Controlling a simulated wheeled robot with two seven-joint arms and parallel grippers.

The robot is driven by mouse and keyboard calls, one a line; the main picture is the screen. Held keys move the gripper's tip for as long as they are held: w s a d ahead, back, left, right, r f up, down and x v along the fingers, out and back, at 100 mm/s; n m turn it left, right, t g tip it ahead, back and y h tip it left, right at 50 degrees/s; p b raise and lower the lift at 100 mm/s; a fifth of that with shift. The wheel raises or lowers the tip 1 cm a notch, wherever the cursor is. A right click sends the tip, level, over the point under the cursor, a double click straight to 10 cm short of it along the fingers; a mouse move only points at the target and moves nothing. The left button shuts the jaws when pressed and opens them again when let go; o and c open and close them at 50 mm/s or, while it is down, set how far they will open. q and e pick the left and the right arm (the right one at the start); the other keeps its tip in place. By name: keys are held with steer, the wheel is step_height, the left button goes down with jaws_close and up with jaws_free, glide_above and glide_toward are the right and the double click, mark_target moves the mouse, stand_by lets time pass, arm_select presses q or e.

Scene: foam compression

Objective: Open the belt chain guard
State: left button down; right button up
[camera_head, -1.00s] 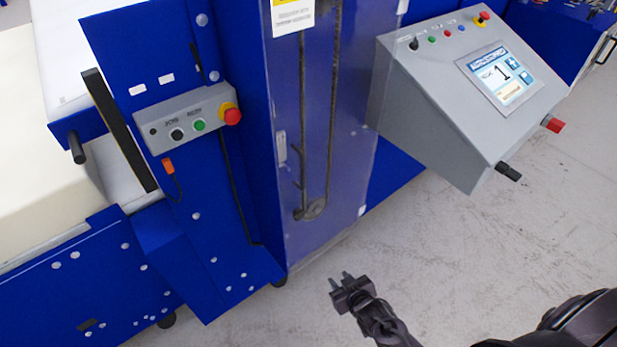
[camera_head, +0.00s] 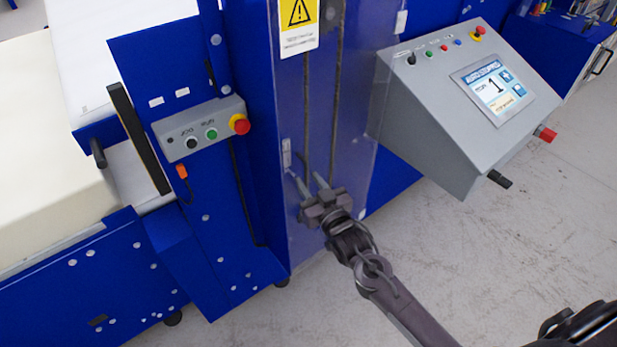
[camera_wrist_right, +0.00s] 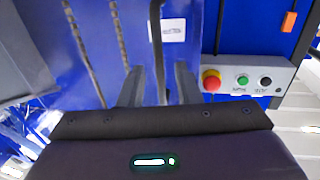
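The belt chain guard (camera_head: 355,140) is a tall, see-through blue panel on the machine's middle column and appears closed. The dark chain (camera_head: 336,100) runs up behind it. My right gripper (camera_head: 308,182) is in front of the guard's lower left part, with its two fingers apart and pointing at it. In the right wrist view, a dark upright bar (camera_wrist_right: 156,40), apparently the guard's handle, shows between the fingers of the open gripper (camera_wrist_right: 159,75). I cannot tell whether the fingers touch it. The gripper hides the chain's lower end. My left gripper is not in view.
A button box (camera_head: 200,128) with a red stop button sits left of the guard. A grey control console (camera_head: 430,115) with a screen juts out at the right. A warning sign (camera_head: 298,22) is on the guard's upper part.

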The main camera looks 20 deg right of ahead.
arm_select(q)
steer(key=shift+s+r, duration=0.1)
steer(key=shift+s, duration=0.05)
arm_select(e)
steer(key=shift+w+a, duration=0.1)
steer(key=shift+w, duration=0.4)
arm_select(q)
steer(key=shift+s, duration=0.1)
arm_select(e)
steer(key=shift+c, duration=0.2)
jaws_close()
